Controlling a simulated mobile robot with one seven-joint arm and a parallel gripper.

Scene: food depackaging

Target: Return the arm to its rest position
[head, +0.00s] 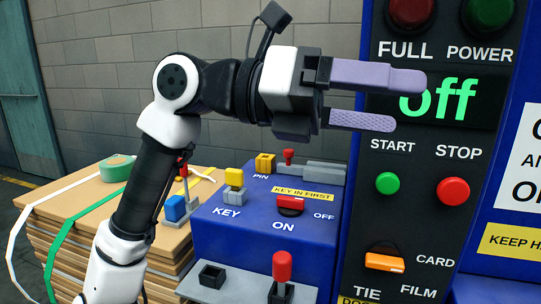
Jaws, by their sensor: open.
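My gripper (408,102) is at the upper middle of the head view, on my white and black arm. Its two lavender fingers point right and are apart, with nothing between them. It is raised above the blue control box and in front of the dark control panel (408,218). The upper finger overlaps the panel's green "off" display (455,101). My arm rises from the lower left, bends at an elbow and runs right to the gripper. No rest position is marked in this view.
The blue box (240,240) carries a red switch (290,204), a yellow key block (234,178) and a red-topped lever (282,266). The panel has START (388,183) and STOP (453,191) buttons and an orange selector (385,262). Stacked cardboard (50,210) stands left.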

